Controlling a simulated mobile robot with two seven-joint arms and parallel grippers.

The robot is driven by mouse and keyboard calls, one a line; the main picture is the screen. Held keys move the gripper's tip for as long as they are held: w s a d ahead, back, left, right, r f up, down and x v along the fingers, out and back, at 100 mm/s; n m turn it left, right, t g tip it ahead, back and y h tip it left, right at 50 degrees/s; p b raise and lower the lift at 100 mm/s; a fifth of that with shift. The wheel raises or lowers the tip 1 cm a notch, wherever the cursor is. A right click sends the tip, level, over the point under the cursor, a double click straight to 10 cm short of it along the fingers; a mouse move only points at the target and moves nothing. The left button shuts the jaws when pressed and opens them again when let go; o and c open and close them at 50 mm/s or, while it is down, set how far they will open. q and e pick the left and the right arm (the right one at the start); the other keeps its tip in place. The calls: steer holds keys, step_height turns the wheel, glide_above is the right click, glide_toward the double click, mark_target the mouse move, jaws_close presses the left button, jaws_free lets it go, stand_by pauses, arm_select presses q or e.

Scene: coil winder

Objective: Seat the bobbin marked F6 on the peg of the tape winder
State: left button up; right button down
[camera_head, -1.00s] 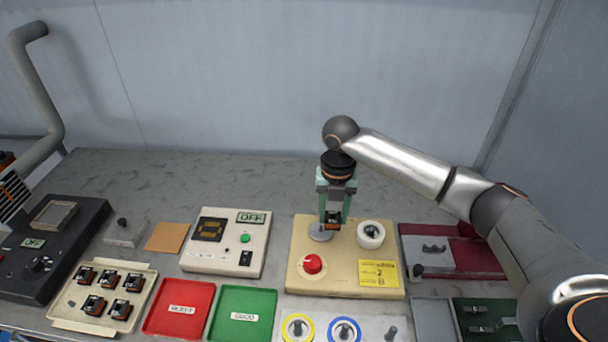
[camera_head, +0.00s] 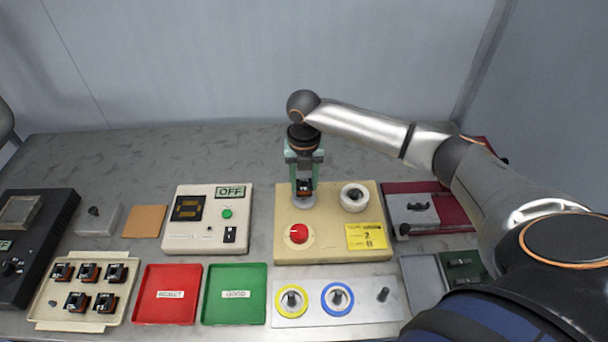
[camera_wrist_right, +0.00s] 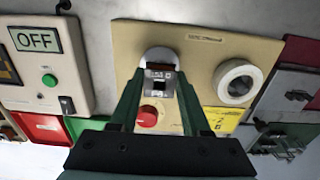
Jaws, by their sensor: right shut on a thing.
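The tape winder (camera_head: 335,251) is a beige box with a red knob, a white tape roll and a yellow note. My right gripper (camera_head: 304,183) is shut on a small black and orange bobbin (camera_head: 304,188) at the winder's back left. The bobbin also shows in the wrist view (camera_wrist_right: 160,77), where its pale marking is too small to read. It is upright, right over the winder's round grey disc (camera_head: 304,203). The peg is hidden, and I cannot tell whether the bobbin touches the disc. My left gripper is not in view.
A cream tray (camera_head: 128,302) holds several similar bobbins at the left. A red tray (camera_head: 168,312) and a green tray (camera_head: 235,310) are empty apart from labels. A plate (camera_head: 375,312) with yellow and blue rings stands in front of the winder. The bench behind is clear.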

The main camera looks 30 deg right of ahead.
steer(key=shift+f, duration=0.15)
stand_by(0.5)
steer(key=shift+f+b, duration=0.4)
steer(key=shift+f, duration=0.6)
steer(key=shift+c, duration=1.4)
jaws_free()
step_height(320, 180, up, 13)
steer(key=shift+f, duration=0.2)
